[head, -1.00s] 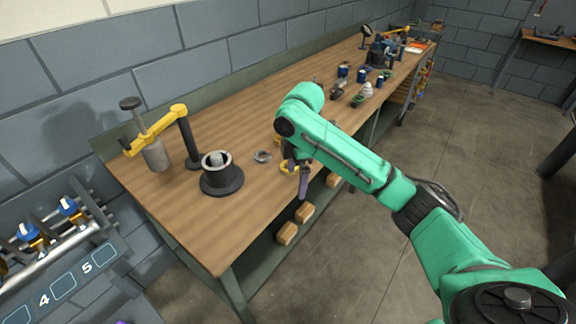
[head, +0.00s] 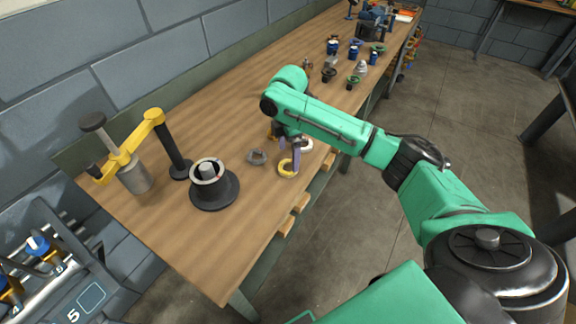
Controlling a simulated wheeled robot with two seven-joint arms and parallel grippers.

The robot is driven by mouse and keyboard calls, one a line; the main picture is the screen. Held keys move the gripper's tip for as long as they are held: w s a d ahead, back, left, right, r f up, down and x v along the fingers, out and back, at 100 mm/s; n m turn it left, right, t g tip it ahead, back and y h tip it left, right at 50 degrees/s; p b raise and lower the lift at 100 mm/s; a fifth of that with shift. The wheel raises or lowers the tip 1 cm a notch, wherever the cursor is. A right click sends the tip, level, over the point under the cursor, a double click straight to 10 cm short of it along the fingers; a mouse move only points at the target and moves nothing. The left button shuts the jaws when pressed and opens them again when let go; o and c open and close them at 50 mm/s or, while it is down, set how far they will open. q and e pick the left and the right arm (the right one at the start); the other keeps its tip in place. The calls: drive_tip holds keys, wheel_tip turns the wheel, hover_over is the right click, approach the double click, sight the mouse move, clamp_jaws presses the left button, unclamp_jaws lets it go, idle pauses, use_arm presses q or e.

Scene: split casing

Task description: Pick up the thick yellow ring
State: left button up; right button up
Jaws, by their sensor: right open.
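The thick yellow ring (head: 286,169) lies on the wooden workbench near its front edge. My right gripper (head: 290,158) points down at the ring, its purple-grey fingers right at it and partly covering it. The jaws are open. I cannot tell whether a finger touches the ring. My left gripper is not in view.
A grey nut-like part (head: 256,157) lies left of the ring, and a pale ring (head: 306,145) lies close behind it. A black flanged casing (head: 214,190) and a yellow-armed press (head: 133,160) stand further left. Several small parts stand toward the far end.

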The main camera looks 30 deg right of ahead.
sight(288, 170)
drive_tip(key=f, duration=0.2)
drive_tip(key=f+p, duration=0.1)
drive_tip(key=f, duration=0.1)
drive_tip(key=shift+w+f, duration=0.2)
drive_tip(key=shift+f, duration=0.3)
drive_tip(key=shift+c, duration=0.6)
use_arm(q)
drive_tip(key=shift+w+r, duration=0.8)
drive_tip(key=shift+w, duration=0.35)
use_arm(e)
drive_tip(key=c, duration=1.1)
